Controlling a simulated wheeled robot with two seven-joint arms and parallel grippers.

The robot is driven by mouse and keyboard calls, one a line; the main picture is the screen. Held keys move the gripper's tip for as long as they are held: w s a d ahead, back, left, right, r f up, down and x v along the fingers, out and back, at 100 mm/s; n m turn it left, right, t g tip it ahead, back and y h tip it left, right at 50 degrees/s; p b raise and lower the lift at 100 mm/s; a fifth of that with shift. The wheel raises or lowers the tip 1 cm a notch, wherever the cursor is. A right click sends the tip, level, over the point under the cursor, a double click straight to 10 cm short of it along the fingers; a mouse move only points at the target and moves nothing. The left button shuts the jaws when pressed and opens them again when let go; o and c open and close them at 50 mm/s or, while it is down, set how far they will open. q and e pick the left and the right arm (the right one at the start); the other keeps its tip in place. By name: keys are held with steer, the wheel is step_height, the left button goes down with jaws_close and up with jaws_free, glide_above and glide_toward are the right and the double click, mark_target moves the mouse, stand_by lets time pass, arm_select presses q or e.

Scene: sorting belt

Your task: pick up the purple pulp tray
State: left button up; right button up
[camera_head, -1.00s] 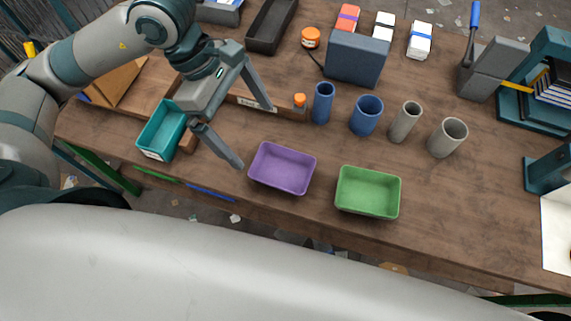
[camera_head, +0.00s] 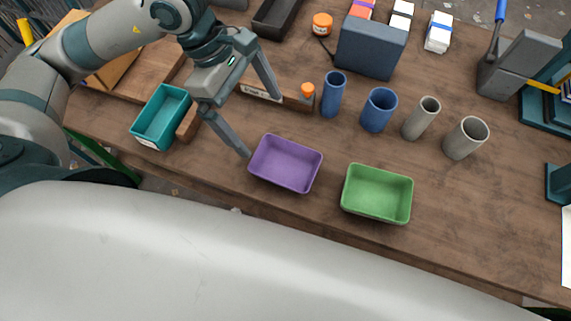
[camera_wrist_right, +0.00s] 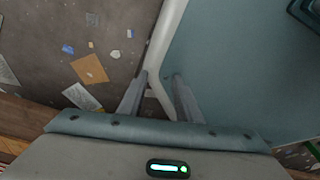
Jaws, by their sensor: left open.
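The purple pulp tray (camera_head: 285,164) is a shallow, empty rectangular tray lying flat on the wooden table near its front edge. My left gripper (camera_head: 263,127) is open and empty, its two long fingers spread wide. In the head view its near fingertip shows just at the tray's upper-left corner; the far fingertip is above and beyond the tray. I cannot tell whether the near finger touches the tray. My right gripper (camera_wrist_right: 158,76) shows in the right wrist view with its fingers apart and nothing between them, away from the tabletop objects.
A green tray (camera_head: 377,194) sits just right of the purple one. A teal bin (camera_head: 160,117) and wooden block stand left of the gripper. Blue cups (camera_head: 379,110) and grey cups (camera_head: 466,138) stand behind. The table (camera_head: 440,220) right of the green tray is clear.

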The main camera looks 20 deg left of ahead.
steer(key=w+a+t+b, duration=0.2)
steer(key=w+a, duration=0.1)
steer(key=w, duration=0.4)
arm_select(q)
steer(key=shift+p+x, duration=0.95)
steer(key=shift+x, duration=5.05)
arm_select(e)
steer(key=shift+g, duration=0.8)
steer(key=shift+s+d+r, duration=0.1)
steer(key=shift+s+d, duration=0.3)
steer(key=shift+s, duration=0.5)
steer(key=shift+s+d+f, duration=0.1)
steer(key=shift+s+d, duration=0.35)
steer(key=shift+s, duration=0.4)
steer(key=shift+s+d+r, duration=0.1)
steer(key=shift+s+d, duration=0.3)
steer(key=shift+s, duration=0.5)
arm_select(q)
steer(key=shift+a, duration=0.1)
steer(key=shift+f, duration=0.1)
